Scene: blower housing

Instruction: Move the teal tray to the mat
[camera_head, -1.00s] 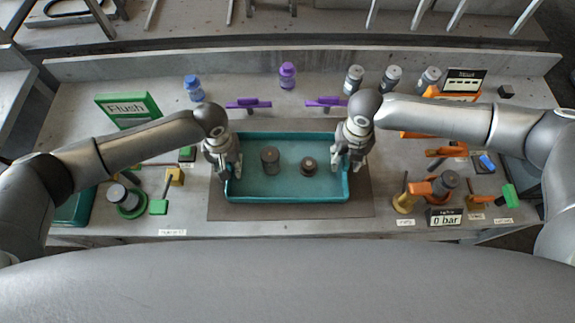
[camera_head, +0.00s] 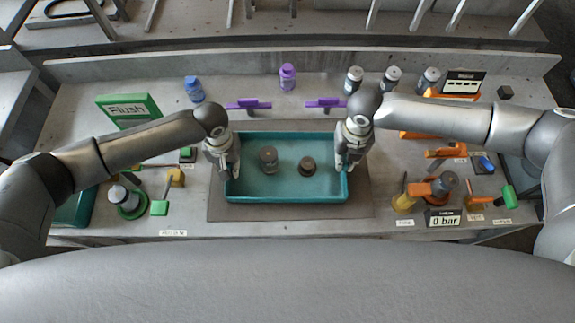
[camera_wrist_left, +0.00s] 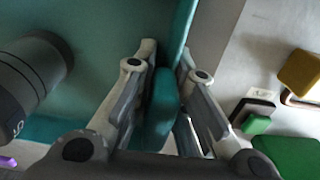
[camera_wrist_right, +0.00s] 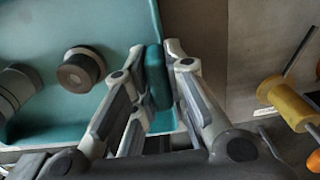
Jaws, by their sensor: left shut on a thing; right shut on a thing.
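The teal tray (camera_head: 290,195) is over the grey-brown mat (camera_head: 290,213) in the head view, within the mat's outline. I cannot tell whether it touches the mat. A taller grey cylinder (camera_head: 268,160) and a shorter one (camera_head: 307,167) stand inside it. My left gripper (camera_head: 232,170) is shut on the tray's left wall; the left wrist view shows the teal wall (camera_wrist_left: 160,105) between the fingers. My right gripper (camera_head: 345,163) is shut on the right wall, also seen between fingers in the right wrist view (camera_wrist_right: 156,78).
Purple handles (camera_head: 248,104) and a purple-topped bottle (camera_head: 287,77) stand behind the tray. Green fixtures (camera_head: 130,202) are at left. Orange and yellow fixtures (camera_head: 405,203) and a "0 bar" display (camera_head: 444,218) are at right. The bench's front strip is mostly clear.

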